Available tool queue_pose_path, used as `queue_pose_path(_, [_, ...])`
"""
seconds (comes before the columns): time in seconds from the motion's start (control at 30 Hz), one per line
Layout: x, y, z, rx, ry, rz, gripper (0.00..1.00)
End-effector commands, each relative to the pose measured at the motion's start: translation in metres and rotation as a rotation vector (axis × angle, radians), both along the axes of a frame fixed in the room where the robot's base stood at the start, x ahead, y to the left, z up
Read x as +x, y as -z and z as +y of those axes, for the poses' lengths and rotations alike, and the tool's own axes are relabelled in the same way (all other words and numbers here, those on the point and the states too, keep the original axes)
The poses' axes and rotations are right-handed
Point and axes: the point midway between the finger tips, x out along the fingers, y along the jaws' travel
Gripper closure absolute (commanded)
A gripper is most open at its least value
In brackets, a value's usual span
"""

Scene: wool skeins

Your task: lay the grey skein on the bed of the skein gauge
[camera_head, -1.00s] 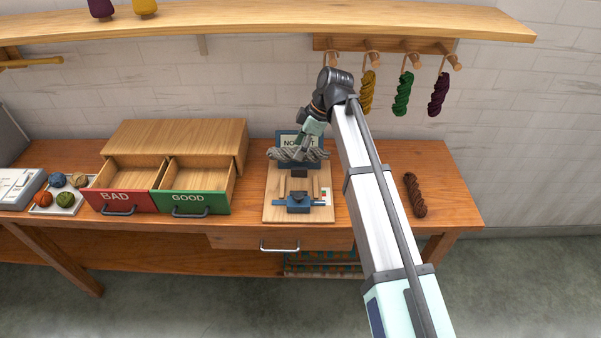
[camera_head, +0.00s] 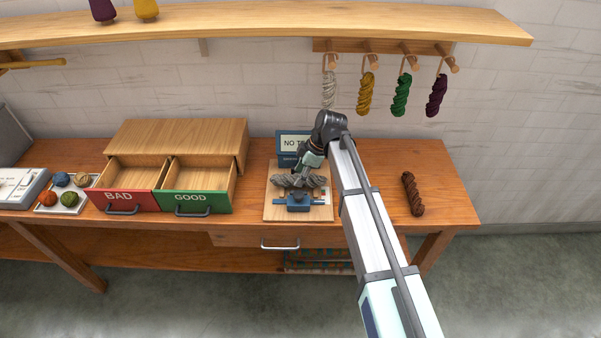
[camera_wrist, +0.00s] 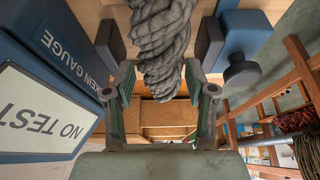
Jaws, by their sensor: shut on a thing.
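The grey skein (camera_head: 288,181) is a twisted hank lying left to right across the skein gauge (camera_head: 270,208), just behind its blue front block (camera_head: 298,203). It also fills the top middle of the wrist view (camera_wrist: 162,35), with a dark pad of the gauge on each side. My gripper (camera_head: 306,174) comes down from above and is shut on the skein. I cannot tell whether the skein touches the bed, which the skein and gripper hide. The gauge's display (camera_head: 293,143) reads "NO TEST".
Left of the gauge are open drawers marked GOOD (camera_head: 190,203) and BAD (camera_head: 120,201). A tray of yarn balls (camera_head: 66,194) is further left. A brown skein (camera_head: 413,194) lies right of my arm. Several skeins hang on pegs (camera_head: 385,48) behind.

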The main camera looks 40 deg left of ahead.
Motion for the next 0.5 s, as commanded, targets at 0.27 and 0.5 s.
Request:
queue_pose_path(0.27, [0.0, 0.004, 0.0, 0.0, 0.0, 0.0, 0.79])
queue_pose_path(0.5, [0.0, 0.0027, 0.0, 0.0, 0.0, 0.0, 0.2])
